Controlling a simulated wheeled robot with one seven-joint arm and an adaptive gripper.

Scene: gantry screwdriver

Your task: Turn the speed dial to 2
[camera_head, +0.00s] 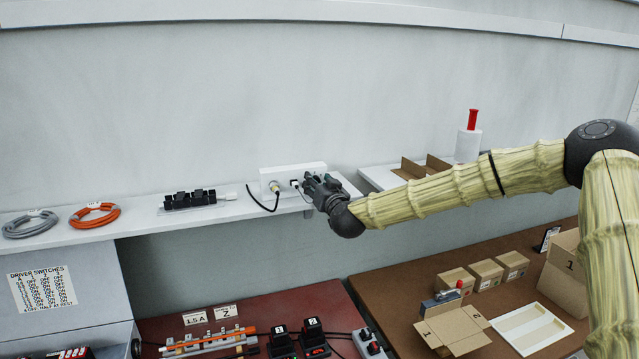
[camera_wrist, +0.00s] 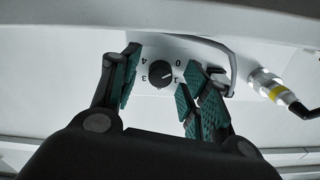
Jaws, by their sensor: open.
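The speed dial (camera_wrist: 160,74) is a small round black knob on a white panel, ringed by the printed figures 0, 1, 3 and 4. The picture is turned, so the figures look upside down. A light mark on the knob seems to point toward the 1. I cannot see the 2. My gripper (camera_wrist: 162,66) is open, its green-padded fingers on either side of the dial with gaps to it. In the head view my gripper (camera_head: 313,184) is at the white control box (camera_head: 285,172) on the wall shelf and hides the dial.
A cable connector (camera_wrist: 268,86) with a yellow band plugs into the panel beside my right finger, and a grey cable (camera_wrist: 228,58) loops close by. On the shelf (camera_head: 150,221) stand a black rack (camera_head: 188,199) and an orange cable coil (camera_head: 95,215). Cartons (camera_head: 485,272) stand on the brown bench below.

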